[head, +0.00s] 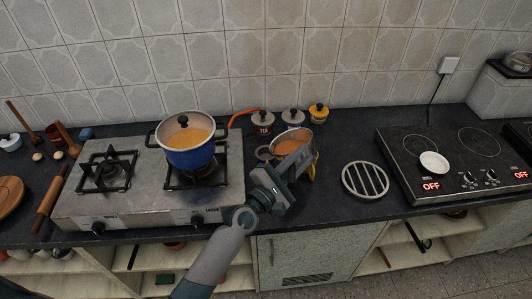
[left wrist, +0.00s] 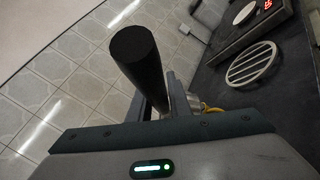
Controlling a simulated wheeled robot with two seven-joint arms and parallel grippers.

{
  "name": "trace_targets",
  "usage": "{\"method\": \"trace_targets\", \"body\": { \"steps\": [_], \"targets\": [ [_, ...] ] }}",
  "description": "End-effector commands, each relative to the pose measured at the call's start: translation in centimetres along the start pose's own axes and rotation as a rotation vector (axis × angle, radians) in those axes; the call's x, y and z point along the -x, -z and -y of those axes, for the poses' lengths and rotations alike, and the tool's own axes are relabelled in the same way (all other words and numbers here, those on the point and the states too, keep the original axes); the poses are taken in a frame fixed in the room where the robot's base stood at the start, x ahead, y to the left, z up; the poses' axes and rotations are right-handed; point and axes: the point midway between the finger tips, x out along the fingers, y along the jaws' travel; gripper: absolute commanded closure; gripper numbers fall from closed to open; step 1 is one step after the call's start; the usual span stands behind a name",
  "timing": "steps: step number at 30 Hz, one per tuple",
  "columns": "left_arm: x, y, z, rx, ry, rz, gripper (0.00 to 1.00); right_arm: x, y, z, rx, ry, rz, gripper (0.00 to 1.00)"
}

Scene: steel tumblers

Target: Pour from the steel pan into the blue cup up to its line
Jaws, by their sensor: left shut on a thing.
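The steel pan (head: 307,135), with orange content inside, is at the counter's middle, right of the stove. My left gripper (head: 284,178) is in front of it. In the left wrist view my left gripper (left wrist: 160,105) is shut on a black cylindrical handle (left wrist: 137,58), apparently the pan's. Part of the pan is hidden behind my gripper, and I cannot tell whether it touches the counter. Something yellow (head: 315,166) shows just right of my gripper. I cannot make out a blue cup or its line. My right gripper is not in view.
A blue pot (head: 190,158) with a glass lid stands on the gas stove (head: 135,205) at left. Several lidded jars (head: 262,125) stand behind the pan. A round metal trivet (head: 365,180) lies at right, before the cooktop (head: 455,150) with a white dish (head: 434,163).

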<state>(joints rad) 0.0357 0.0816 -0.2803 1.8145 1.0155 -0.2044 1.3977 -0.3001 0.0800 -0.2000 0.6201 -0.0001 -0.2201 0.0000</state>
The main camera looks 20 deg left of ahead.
Motion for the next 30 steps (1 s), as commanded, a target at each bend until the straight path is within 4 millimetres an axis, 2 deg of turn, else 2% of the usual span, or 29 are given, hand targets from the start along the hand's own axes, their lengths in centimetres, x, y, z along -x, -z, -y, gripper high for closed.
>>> {"method": "trace_targets", "body": {
  "steps": [30],
  "targets": [
    [-0.01,-0.03,-0.8,0.023,-0.01,0.004,1.0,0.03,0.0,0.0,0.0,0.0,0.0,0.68]
  ]
}}
